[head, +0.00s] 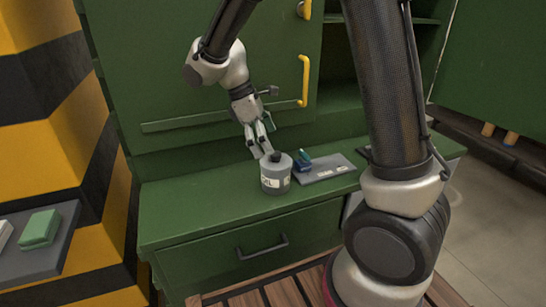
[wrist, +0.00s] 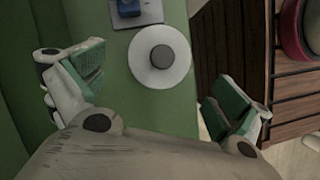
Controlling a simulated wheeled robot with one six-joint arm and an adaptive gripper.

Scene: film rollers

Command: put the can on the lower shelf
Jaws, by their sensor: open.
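The can (head: 275,180) is a grey cylinder with a pale label and a dark knob on top. It stands upright on the green cabinet's ledge (head: 190,208). In the wrist view the can (wrist: 172,70) shows from above as a pale disc with a dark centre. My gripper (head: 261,147) is open and empty, just behind and above the can in the head view. In the wrist view my gripper's green-padded fingers (wrist: 155,95) are wide apart, with the can ahead between them. Shelf openings (head: 340,82) show behind my arm at the right; the lower one is partly hidden.
A grey plate (head: 333,170) with a small blue item (head: 303,161) lies right of the can. A yellow handle (head: 305,82) sticks out from the green door (head: 160,75). A drawer with a dark handle (head: 263,247) is below the ledge. The ledge left of the can is clear.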

